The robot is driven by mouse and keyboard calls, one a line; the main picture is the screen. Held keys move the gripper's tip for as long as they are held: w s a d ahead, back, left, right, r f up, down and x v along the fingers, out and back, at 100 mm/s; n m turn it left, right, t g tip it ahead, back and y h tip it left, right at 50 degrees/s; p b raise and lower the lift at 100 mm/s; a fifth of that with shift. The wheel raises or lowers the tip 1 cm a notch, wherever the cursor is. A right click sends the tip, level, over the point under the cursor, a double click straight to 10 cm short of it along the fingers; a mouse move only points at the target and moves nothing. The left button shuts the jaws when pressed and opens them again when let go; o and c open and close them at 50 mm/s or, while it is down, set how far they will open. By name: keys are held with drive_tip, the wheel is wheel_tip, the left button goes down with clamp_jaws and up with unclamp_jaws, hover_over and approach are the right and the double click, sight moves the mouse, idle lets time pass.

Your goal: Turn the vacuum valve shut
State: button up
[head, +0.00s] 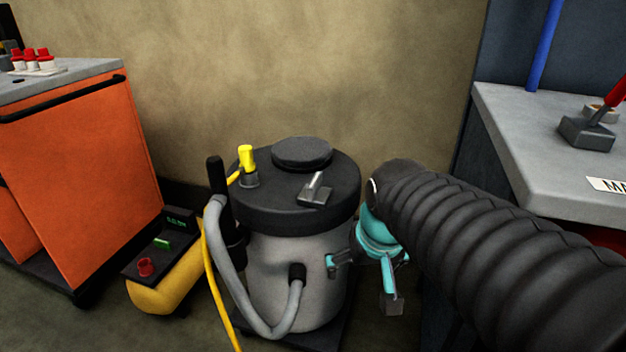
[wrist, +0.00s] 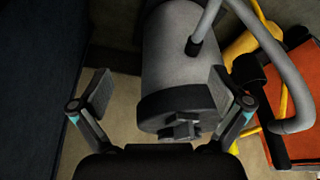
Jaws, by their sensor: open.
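The vacuum is a grey canister (head: 275,268) with a black lid (head: 335,176). A small yellow upright handle (head: 246,158) stands on a grey base at the lid's left, where a yellow hose meets it. A grey lever-like part (head: 316,190) sits on the lid's front right. I cannot tell for sure which of these is the valve. My gripper (head: 362,282), teal with dark pads, is open and empty at the canister's right. In the wrist view the canister (wrist: 180,50) and the grey part (wrist: 180,128) lie between the spread fingers (wrist: 162,92), with no visible contact.
A grey hose (head: 217,265) loops at the canister's left front. A yellow unit (head: 165,290) with a red knob and an orange cabinet (head: 85,160) stand left. A grey-topped bench (head: 545,150) stands right. A tan wall is behind.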

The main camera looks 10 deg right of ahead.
drive_tip(key=w+d+r+n+g+y, duration=0.1)
drive_tip(key=w+d+r+n, duration=0.15)
drive_tip(key=w, duration=0.75)
drive_tip(key=w+d+r+n+y, duration=0.15)
drive_tip(key=w+r, duration=0.25)
drive_tip(key=w, duration=0.7)
drive_tip(key=n+y, duration=0.2)
drive_tip(key=n, duration=0.7)
approach(316, 180)
drive_tip(key=shift+g, duration=0.3)
drive_tip(key=x, duration=0.3)
drive_tip(key=b+x, duration=0.1)
drive_tip(key=x, duration=0.6)
drive_tip(key=shift+w+a+f+b, duration=0.1)
drive_tip(key=shift+w+b, duration=0.3)
drive_tip(key=c, duration=1)
